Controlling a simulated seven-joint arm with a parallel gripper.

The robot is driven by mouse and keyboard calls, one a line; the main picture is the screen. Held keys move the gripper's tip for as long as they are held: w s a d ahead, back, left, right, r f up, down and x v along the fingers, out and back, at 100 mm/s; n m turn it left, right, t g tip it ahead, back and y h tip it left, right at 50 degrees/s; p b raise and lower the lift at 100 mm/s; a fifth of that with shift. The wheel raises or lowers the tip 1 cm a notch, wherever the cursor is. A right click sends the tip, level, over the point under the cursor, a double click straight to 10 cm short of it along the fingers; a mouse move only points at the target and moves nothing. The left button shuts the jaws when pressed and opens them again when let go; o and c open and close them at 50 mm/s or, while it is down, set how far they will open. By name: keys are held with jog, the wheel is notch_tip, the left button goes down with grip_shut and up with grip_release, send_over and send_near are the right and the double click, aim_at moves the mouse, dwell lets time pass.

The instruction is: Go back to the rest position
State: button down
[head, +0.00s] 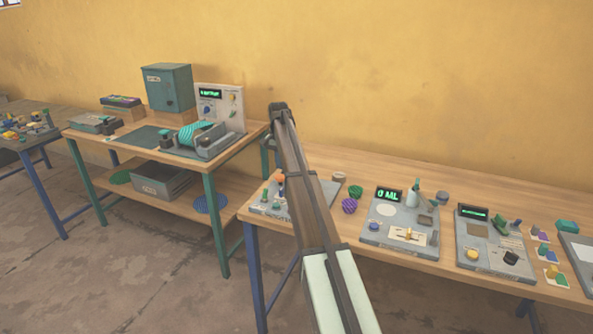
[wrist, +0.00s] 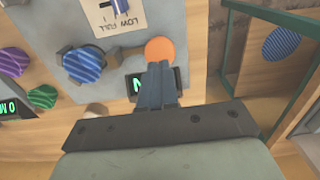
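My gripper (wrist: 157,72) shows in the wrist view with its two dark fingers side by side and no gap that I can see between them. Nothing shows held in it. The fingertips lie just below an orange round piece (wrist: 160,49) in the picture, over the edge of a grey panel (wrist: 110,55). I cannot tell whether they touch it. The fingers partly cover a small green-lit display (wrist: 135,86). In the head view my arm runs up the middle and the gripper is hidden; the grey panel (head: 262,211) shows partly behind the arm.
A blue striped knob (wrist: 82,64) is close beside the fingers. Purple (head: 349,206) and green (head: 355,191) pieces lie right of the arm, before a panel (head: 377,229) with a green display. A workbench with a teal cabinet (head: 167,87) stands left. The wall above is clear.

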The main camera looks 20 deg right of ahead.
dwell(0.3)
